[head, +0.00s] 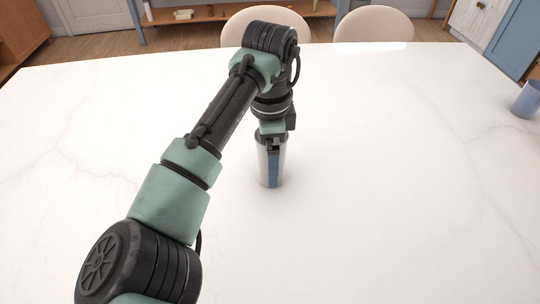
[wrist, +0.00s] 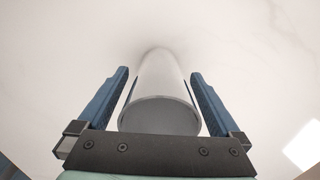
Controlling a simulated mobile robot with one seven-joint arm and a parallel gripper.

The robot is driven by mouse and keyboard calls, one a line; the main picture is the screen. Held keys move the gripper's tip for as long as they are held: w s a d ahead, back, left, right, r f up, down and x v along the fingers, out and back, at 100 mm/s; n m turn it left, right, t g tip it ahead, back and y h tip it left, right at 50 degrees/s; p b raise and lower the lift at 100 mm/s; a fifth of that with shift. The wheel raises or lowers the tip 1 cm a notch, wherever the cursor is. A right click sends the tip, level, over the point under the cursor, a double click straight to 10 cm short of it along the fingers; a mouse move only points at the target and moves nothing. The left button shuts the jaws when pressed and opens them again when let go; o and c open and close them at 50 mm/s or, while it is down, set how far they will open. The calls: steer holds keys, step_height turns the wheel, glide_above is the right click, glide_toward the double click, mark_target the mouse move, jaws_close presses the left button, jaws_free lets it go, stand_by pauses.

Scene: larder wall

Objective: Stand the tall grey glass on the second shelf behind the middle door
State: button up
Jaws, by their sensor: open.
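The tall grey glass (head: 262,168) stands upright on the white marble table, near the middle of the head view. In the wrist view its round open rim (wrist: 160,104) faces the camera and its body narrows away towards the table. My gripper (wrist: 159,73) is open and points down over the glass. One blue finger lies on each side of the glass, with a narrow gap visible by each. In the head view my gripper (head: 272,165) partly hides the glass. No shelf behind a middle door can be made out.
A blue cup (head: 527,100) stands at the table's right edge. The white table top (head: 400,180) is otherwise clear. Two pale chairs (head: 374,24) stand beyond its far edge. A white and blue cupboard (head: 516,45) shows at top right, a wooden cabinet (head: 18,35) at top left.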

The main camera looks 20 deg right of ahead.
step_height(320, 180, up, 12)
steer(key=p, duration=0.1)
steer(key=shift+p, duration=0.3)
